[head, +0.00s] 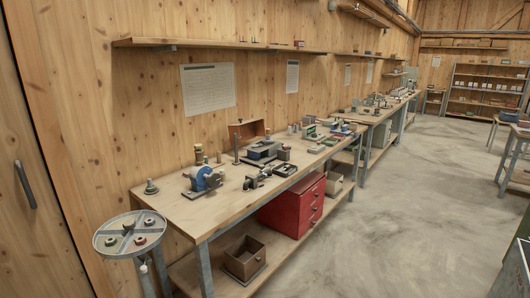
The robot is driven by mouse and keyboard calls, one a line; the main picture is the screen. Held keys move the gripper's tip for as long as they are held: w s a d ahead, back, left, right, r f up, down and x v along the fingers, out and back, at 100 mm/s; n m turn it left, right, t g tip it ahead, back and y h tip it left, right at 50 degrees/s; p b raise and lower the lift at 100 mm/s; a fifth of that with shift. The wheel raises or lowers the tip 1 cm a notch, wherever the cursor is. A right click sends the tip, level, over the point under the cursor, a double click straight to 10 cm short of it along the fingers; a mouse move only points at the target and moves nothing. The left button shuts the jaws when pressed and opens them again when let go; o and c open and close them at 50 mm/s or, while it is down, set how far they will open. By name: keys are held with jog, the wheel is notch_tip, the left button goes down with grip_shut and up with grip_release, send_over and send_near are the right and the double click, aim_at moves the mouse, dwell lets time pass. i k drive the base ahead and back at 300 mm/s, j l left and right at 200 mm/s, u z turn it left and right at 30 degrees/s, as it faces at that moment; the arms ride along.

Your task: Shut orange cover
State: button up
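My gripper is not in view. I cannot identify an orange cover for certain. The nearest match is an orange-brown upright panel (249,130) on the long wooden workbench (165,205), close to the wall. It looks raised, behind a grey-blue device (264,151); whether the two are joined is too small to tell. A blue machine with a round body (206,179) stands nearer on the same bench.
A round divided tray on a stand (131,228) is at the bench's near left end. A red drawer cabinet (292,208) and a brown open box (245,258) sit below the bench. Open concrete floor (370,220) lies to the right. Shelves (487,90) stand far back.

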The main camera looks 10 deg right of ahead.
aim_at(250, 129)
jog(key=i+l+u, duration=0.1)
jog(key=i, duration=0.6)
jog(key=i+l, duration=0.1)
jog(key=i, duration=0.6)
jog(key=u, duration=0.05)
